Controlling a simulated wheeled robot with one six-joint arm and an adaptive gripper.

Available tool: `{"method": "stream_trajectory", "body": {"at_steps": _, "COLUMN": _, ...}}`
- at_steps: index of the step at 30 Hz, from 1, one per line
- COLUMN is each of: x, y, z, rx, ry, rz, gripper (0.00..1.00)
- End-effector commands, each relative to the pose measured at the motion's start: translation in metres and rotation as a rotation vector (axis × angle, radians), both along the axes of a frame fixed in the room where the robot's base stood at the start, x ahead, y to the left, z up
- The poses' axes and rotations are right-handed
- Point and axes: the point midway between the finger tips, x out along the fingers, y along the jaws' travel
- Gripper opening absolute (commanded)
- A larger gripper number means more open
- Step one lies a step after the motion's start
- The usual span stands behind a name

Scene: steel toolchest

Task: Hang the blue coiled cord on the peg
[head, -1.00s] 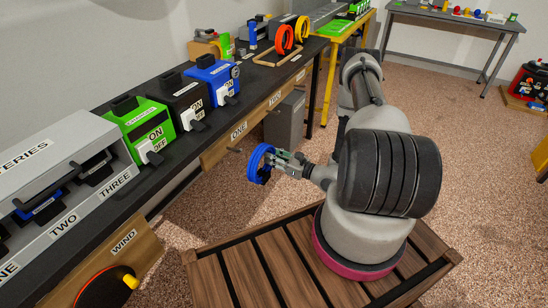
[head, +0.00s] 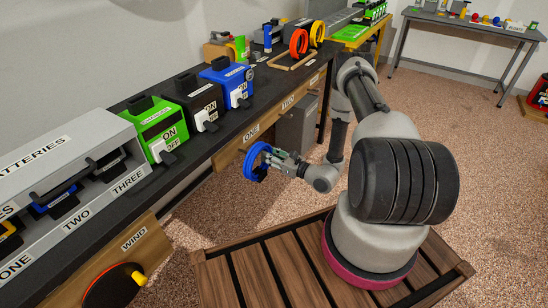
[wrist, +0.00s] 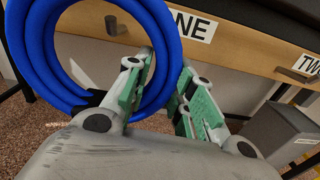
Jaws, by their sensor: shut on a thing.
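The blue coiled cord (head: 250,164) is held upright as a ring in front of the bench's wooden rail, below the label ONE. It fills the upper left of the wrist view (wrist: 167,30). My gripper (head: 277,162) is shut on the right side of the ring, with green-padded fingers (wrist: 158,95) on either side of it. A short grey peg (wrist: 112,25) on the rail, left of the label ONE, shows through the ring's opening in the wrist view. I cannot tell whether the ring is around the peg or only in front of it. The cord hides this peg in the head view.
The wooden rail (head: 232,156) runs along the bench front. A second peg (wrist: 290,75) sits beside the label TWO. A grey box (head: 297,132) stands on the floor under the bench. Green, black and blue switch boxes (head: 225,85) stand on top.

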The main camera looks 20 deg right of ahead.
Motion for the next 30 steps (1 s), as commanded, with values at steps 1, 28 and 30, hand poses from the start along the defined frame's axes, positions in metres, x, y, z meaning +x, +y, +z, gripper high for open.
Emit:
{"method": "stream_trajectory", "body": {"at_steps": 1, "x": 0.003, "y": 0.002, "z": 0.000, "rx": 0.000, "ry": -0.001, "rz": 0.001, "gripper": 0.00}}
{"method": "stream_trajectory", "body": {"at_steps": 28, "x": 0.043, "y": 0.031, "z": -0.016, "rx": 0.000, "ry": -0.001, "rz": 0.000, "gripper": 0.00}}
{"method": "stream_trajectory", "body": {"at_steps": 30, "x": 0.044, "y": 0.032, "z": -0.019, "rx": 0.000, "ry": -0.001, "rz": 0.000, "gripper": 0.00}}
